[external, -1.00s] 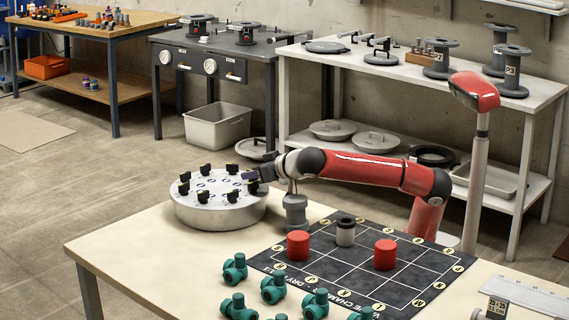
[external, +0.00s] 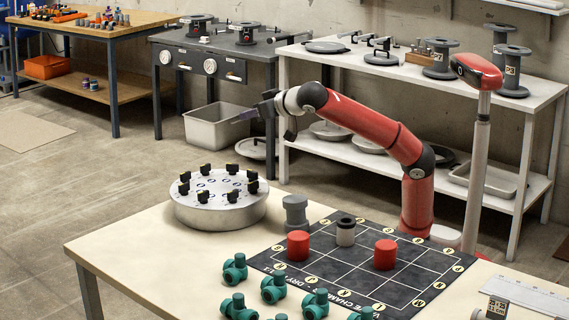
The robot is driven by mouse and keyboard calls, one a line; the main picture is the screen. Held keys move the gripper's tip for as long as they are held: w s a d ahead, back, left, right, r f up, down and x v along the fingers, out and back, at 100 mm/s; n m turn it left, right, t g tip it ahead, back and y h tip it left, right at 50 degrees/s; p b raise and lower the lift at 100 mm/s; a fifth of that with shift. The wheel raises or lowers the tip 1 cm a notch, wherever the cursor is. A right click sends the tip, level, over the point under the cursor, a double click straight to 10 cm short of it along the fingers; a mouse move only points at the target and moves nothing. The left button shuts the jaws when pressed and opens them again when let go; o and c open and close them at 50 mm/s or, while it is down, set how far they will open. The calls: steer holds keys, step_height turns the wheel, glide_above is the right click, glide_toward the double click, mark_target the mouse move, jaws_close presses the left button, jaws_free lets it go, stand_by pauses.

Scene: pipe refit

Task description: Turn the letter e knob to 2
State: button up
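A round grey drum (external: 222,215) stands at the left end of the near table. Several black knobs (external: 233,169) are set in a ring on its top. The marks beside them are too small to read, so I cannot tell which is the letter e knob or where it points. My gripper (external: 246,114) is in the air above and beyond the drum's right side, apart from the knobs. Its fingers point left and are too small to show whether they are open or shut.
A grey flanged fitting (external: 295,212) stands right of the drum. Several green valves (external: 273,288) stand in front. The table left of the valves is clear.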

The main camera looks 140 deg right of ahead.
step_height(320, 180, up, 3)
steer(key=shift+f, duration=0.1)
stand_by(0.3)
